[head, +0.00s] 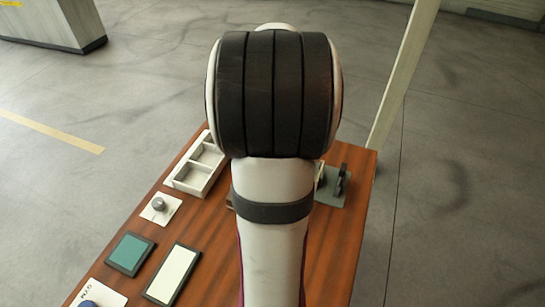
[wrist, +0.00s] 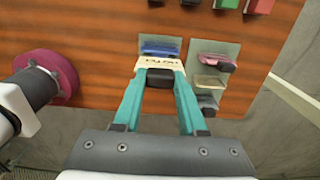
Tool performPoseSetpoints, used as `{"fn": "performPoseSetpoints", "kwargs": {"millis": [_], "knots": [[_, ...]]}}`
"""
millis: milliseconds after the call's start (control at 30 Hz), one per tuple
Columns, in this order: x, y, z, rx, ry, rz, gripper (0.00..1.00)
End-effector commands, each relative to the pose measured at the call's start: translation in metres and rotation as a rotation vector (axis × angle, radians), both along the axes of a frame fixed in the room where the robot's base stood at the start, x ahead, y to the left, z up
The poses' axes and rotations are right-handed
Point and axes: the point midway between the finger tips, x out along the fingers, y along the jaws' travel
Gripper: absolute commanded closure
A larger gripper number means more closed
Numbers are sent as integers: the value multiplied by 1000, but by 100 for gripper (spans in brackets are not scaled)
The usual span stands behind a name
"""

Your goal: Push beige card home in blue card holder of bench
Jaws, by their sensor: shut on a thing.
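In the wrist view, my gripper (wrist: 160,72) has its teal fingers closed in on the beige card (wrist: 160,62), which shows dark lettering along its edge. The blue card holder (wrist: 160,48) is just beyond the card, on a grey-green plate on the wooden bench (wrist: 110,20). The card's far edge is at or very close to the holder; I cannot tell how deep it sits. In the head view my own arm hides the gripper, card and blue holder.
Right of the holder in the wrist view, a plate carries a pink holder (wrist: 215,61) and other pieces. A maroon disc (wrist: 62,75) is at left. In the head view, a white tray (head: 197,165), a knob (head: 158,203) and flat panels (head: 173,275) lie along the bench's left side.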

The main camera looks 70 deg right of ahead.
Motion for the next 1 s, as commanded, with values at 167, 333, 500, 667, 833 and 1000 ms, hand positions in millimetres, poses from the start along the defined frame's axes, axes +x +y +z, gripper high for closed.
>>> {"fn": "performPoseSetpoints", "kwargs": {"millis": [167,333,500,667,833,1000], "knots": [[0,1,-23,2,1,1,100],[0,0,-40,1,1,3,100],[0,0,-47,0,0,2,100],[0,0,-47,-1,0,2,100],[0,0,-47,-1,0,3,100],[0,0,-47,-1,0,2,100]]}}
